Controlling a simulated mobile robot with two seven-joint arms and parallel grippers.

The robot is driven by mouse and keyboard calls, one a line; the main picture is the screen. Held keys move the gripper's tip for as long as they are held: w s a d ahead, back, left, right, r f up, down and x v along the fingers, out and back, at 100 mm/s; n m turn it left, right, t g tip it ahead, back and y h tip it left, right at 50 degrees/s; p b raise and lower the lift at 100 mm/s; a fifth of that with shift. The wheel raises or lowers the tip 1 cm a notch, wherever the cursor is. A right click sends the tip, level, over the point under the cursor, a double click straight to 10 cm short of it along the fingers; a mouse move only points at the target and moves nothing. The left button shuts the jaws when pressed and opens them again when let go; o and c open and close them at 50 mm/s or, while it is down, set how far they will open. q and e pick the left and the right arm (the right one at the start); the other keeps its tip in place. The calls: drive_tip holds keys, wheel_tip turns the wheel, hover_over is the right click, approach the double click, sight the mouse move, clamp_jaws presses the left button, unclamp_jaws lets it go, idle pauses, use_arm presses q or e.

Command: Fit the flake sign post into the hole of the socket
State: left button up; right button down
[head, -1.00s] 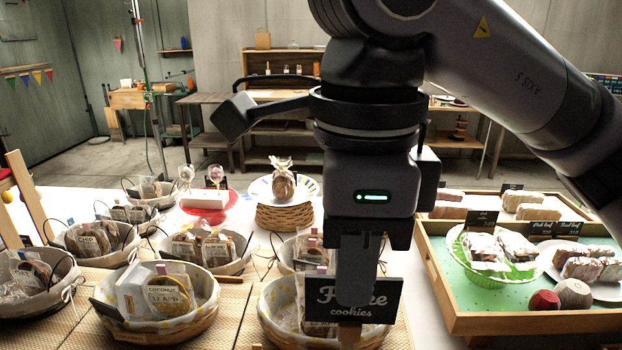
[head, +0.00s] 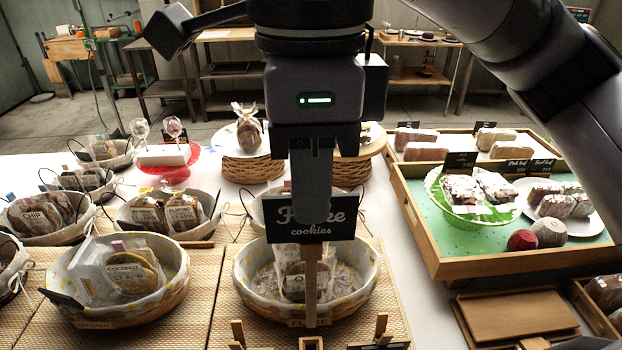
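The flake sign is a black board (head: 338,228) lettered "cookies", its upper word partly covered, with a wooden post (head: 310,292) below. My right gripper (head: 312,205) points down in front of the board and seems shut on the sign; the fingers hide part of the lettering. The post hangs upright in front of the flake cookie basket (head: 262,304). A small wooden socket (head: 311,344) shows at the bottom edge, just below the post's lower end. I cannot tell the gap between post and socket. My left gripper is out of view.
Wooden stands (head: 381,328) flank the socket on both sides. A coconut cookie basket (head: 172,298) stands to the left. A wooden tray (head: 470,268) with cakes is at the right. A brown board (head: 515,316) lies at the lower right.

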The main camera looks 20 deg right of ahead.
sight(311, 237)
drive_tip(key=shift+f+b, duration=2.2)
drive_tip(key=shift+f, duration=0.65)
drive_tip(key=shift+b, duration=0.35)
drive_tip(key=shift+f, duration=0.1)
